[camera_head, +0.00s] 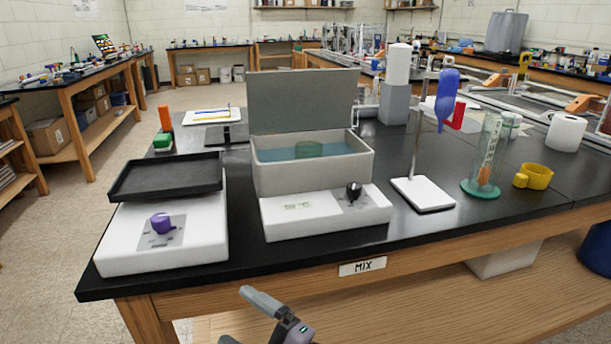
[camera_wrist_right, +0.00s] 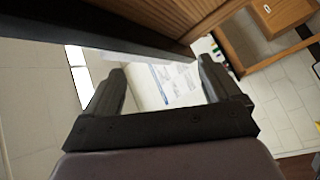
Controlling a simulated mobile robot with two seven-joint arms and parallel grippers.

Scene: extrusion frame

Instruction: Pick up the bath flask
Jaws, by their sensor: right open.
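My right gripper (camera_head: 246,318) is low in front of the bench edge, well short of the bath. It is open and empty in the right wrist view (camera_wrist_right: 160,78). My left gripper is not in view.
A white device with a black tray (camera_head: 166,175) and purple knob stands left of the bath. Right of it are a stand (camera_head: 422,193) with a blue item, a glass cylinder (camera_head: 487,150) and a yellow mug (camera_head: 533,176). The bench edge (camera_head: 290,270) lies between gripper and bath.

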